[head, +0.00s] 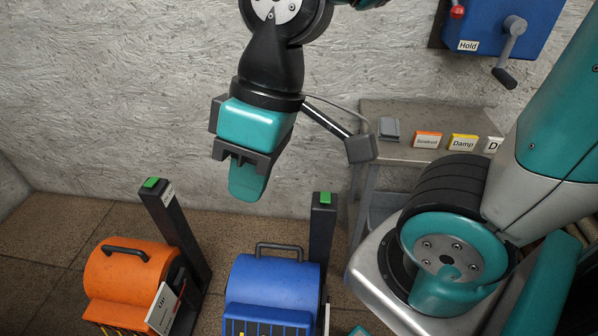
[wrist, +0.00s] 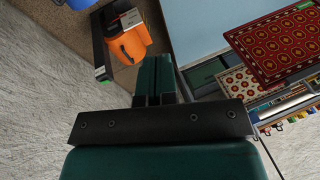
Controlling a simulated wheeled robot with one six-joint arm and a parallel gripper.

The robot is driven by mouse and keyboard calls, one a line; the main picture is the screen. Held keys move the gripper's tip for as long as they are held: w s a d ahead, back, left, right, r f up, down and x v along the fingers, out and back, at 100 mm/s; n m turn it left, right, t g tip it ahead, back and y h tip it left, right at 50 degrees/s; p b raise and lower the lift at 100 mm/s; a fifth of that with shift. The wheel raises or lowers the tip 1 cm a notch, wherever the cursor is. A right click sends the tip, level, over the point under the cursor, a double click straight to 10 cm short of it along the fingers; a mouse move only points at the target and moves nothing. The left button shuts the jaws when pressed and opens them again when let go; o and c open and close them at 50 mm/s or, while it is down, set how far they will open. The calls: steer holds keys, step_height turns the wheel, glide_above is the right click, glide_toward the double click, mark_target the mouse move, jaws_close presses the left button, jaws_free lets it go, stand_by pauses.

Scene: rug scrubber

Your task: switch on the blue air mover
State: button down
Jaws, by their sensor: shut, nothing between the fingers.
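The blue air mover (head: 268,284) stands on the floor at the bottom middle of the head view, with a dark handle on top. Beside it on the right rises a dark post (head: 321,240) with a green button (head: 325,198) on its top. My gripper (head: 248,182) hangs above and left of that post in the picture, apart from it, with its teal fingers shut and empty. In the wrist view my gripper (wrist: 156,78) shows shut fingers, and a blue piece (wrist: 80,4), perhaps the blue air mover, is cut off at the top edge.
An orange air mover (head: 128,272) stands left of the blue one, with its own post (head: 172,230), green button (head: 152,183) and tag. A grey table (head: 395,112) with small labelled cards stands against the wall. A blue wall box (head: 490,35) has a lever. Patterned rugs (wrist: 280,45) hang right in the wrist view.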

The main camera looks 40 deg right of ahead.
steer(key=w+d+f+h+b, duration=0.1)
steer(key=w+d+f, duration=0.2)
steer(key=w+d, duration=0.15)
steer(key=w+d+f+b, duration=0.1)
steer(key=w+d+f, duration=0.2)
steer(key=w, duration=0.3)
steer(key=n+g+h+b, duration=0.1)
steer(key=h+b, duration=0.1)
steer(key=b, duration=0.2)
glide_toward(325, 200)
steer(key=f, duration=0.7)
steer(key=shift+s+a+f, duration=0.25)
steer(key=shift+s+a, duration=0.1)
steer(key=shift+s, duration=0.05)
